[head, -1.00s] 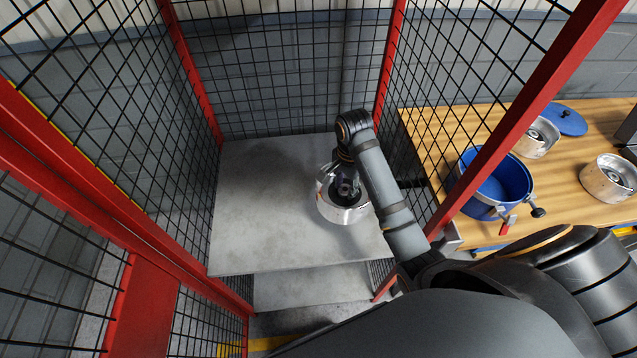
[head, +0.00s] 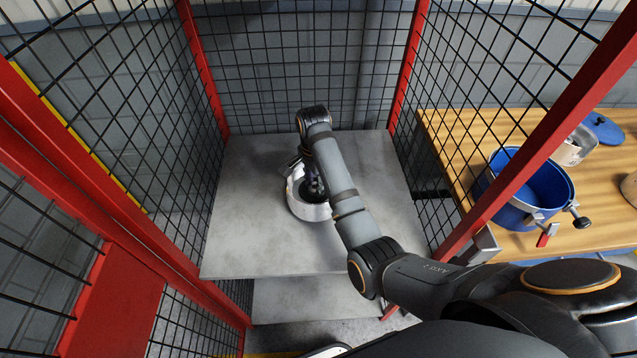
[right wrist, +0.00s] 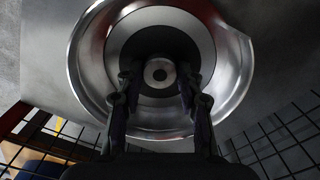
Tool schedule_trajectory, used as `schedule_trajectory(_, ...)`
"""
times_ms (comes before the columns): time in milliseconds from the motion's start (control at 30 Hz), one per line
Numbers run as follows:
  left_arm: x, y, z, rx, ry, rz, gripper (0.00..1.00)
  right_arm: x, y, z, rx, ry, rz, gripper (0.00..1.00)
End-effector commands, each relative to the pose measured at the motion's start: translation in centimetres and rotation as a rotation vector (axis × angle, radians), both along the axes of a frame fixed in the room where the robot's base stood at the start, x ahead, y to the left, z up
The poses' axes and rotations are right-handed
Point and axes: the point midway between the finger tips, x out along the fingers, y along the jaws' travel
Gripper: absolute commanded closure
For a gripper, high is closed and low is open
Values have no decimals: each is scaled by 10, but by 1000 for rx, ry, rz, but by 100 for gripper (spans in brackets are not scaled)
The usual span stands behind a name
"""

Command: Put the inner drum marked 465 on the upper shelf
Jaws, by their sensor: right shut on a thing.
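A silvery metal drum (head: 309,208) is at the middle of the upper shelf (head: 250,245), a grey slab inside the red-framed mesh cage. Its number cannot be read in these frames. My right gripper (head: 316,188) reaches down into the drum from above and is shut on it. In the right wrist view the drum (right wrist: 88,75) fills the picture, with both fingers (right wrist: 160,90) at its dark centre around a round hub. Whether the drum's underside touches the shelf is hidden. My left gripper is not in view.
A lower shelf (head: 310,300) shows below the upper one. Red posts and black mesh enclose the left, back and right. A wooden table (head: 450,150) at the right holds a blue pot (head: 545,190), a blue lid (head: 603,128) and other metal drums (head: 572,152). The upper shelf around the drum is clear.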

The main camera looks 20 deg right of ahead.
Motion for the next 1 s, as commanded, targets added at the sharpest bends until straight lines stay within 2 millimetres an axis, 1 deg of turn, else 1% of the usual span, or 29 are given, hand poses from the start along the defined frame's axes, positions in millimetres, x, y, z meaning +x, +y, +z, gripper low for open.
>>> schedule_trajectory(33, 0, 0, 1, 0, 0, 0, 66, 3, 2, 2, 1, -7, 0, 100)
schedule_trajectory(67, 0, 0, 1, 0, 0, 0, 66, 4, 3, -1, 1, -6, 0, 100)
schedule_trajectory(200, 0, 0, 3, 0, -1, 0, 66, 5, 4, -20, 1, -5, 0, 100)
schedule_trajectory(300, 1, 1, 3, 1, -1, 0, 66, 6, 4, -29, 1, -7, 0, 100)
schedule_trajectory(400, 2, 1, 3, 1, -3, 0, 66, 6, 4, -32, 2, -9, 0, 100)
schedule_trajectory(700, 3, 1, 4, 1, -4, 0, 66, 6, 4, -34, 1, -8, 0, 100)
schedule_trajectory(733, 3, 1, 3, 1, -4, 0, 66, 3, 3, -38, 1, 0, 0, 61)
schedule_trajectory(867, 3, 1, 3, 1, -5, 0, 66, 3, 3, -38, 1, 0, 0, 43)
schedule_trajectory(900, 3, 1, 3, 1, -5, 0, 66, 3, 3, -38, 1, 0, 0, 41)
schedule_trajectory(1000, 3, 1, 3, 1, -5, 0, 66, 3, 3, -38, 1, 0, 0, 41)
